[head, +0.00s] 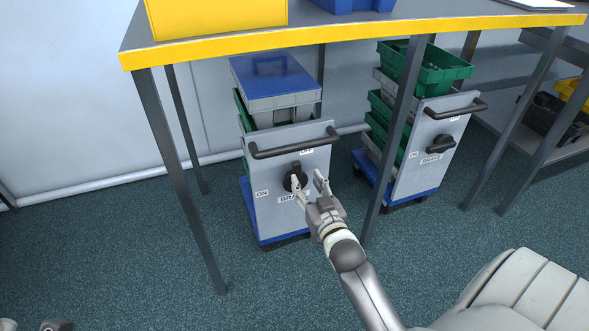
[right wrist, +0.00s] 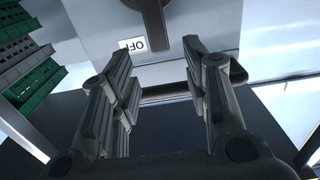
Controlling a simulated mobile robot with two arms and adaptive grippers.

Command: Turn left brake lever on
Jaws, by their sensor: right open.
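The left trolley (head: 293,209) stands under the table with a grey front panel. Its black brake lever (head: 296,178) points up toward the OFF label (head: 306,151); the ON label (head: 262,194) is to the left. My right gripper (head: 308,178) is open in front of the panel, its fingers near the lever and partly covering it. In the right wrist view the dark lever (right wrist: 151,14) shows at the top beside the OFF label (right wrist: 132,44), ahead of the spread fingers (right wrist: 158,88). No grasp shows. Only small pieces of what seems my left gripper (head: 55,325) show at the bottom left edge.
A second trolley (head: 431,150) with its own brake lever (head: 440,144) stands to the right, beyond a table leg (head: 400,115). The yellow-edged table (head: 350,33) overhangs both trolleys. The left trolley's dark handle bar (head: 294,148) crosses above the lever. Floor at left is clear.

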